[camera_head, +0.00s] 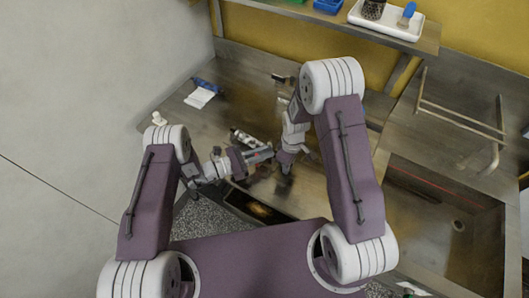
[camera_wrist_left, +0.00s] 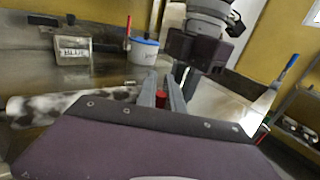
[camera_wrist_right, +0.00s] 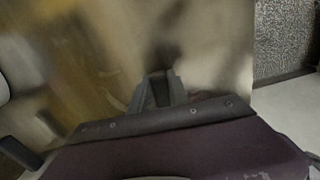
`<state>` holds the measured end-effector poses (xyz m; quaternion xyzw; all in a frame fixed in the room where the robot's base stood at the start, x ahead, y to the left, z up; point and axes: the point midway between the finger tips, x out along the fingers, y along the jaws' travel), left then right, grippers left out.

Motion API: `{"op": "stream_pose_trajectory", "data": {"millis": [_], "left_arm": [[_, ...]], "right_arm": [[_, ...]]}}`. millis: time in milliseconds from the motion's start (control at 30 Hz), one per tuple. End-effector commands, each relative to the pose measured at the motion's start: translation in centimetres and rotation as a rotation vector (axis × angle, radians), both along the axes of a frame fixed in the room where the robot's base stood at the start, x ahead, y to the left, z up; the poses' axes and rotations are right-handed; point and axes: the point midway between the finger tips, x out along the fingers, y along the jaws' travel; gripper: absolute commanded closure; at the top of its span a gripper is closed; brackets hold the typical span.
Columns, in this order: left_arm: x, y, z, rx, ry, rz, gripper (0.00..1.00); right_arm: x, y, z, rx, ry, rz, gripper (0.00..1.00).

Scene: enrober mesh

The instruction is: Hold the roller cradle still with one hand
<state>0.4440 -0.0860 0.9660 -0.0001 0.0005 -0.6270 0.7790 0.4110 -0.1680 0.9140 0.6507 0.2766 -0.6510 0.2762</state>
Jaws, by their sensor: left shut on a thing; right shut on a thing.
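A pale roller with dark blotches (camera_wrist_left: 70,103) lies on the metal bench left of my left gripper's fingers in the left wrist view; it shows small in the head view (camera_head: 243,138). My left gripper (camera_head: 268,154) is shut on a small red part (camera_wrist_left: 161,98), just above the bench. My right gripper (camera_head: 286,168) points down at the bench close beside it. In the right wrist view its fingers (camera_wrist_right: 157,90) are shut on a small dark part (camera_wrist_right: 159,88). I cannot make out the roller cradle's outline or which part belongs to it; the arms and grippers hide much there.
A white cloth (camera_head: 199,97) lies at the bench's back left. A metal rail frame (camera_head: 462,118) is at the right. A shelf (camera_head: 330,22) holds a white tray (camera_head: 372,24).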

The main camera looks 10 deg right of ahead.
Motion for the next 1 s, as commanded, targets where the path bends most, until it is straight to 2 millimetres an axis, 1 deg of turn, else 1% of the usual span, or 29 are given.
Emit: {"op": "stream_pose_trajectory", "data": {"millis": [400, 500, 567, 800, 900, 1000], "left_arm": [[0.0, 0.0, 0.0, 0.0, 0.001, -0.001, 1.0], [0.4, 0.4, 0.0, -0.002, -0.001, 0.001, 1.0], [1.2, 1.1, 0.0, -0.003, -0.002, 0.004, 1.0], [5.8, 6.0, 0.0, -0.002, -0.006, 0.005, 1.0], [7.4, 7.6, 0.0, -0.002, -0.006, 0.005, 1.0], [8.4, 8.7, 0.0, -0.001, -0.003, 0.003, 1.0]], "right_arm": [[0.0, 0.0, 0.0, 0.0, -0.001, -0.001, 1.0], [0.0, 0.0, 0.0, 0.0, -0.001, -0.001, 1.0], [0.0, 0.0, 0.0, 0.0, -0.001, -0.001, 1.0], [0.0, 0.0, 0.0, 0.0, 0.0, 0.0, 1.0], [0.0, 0.0, 0.0, 0.0, 0.0, 0.0, 1.0], [0.0, 0.0, 0.0, -0.001, 0.001, 0.0, 1.0]]}}
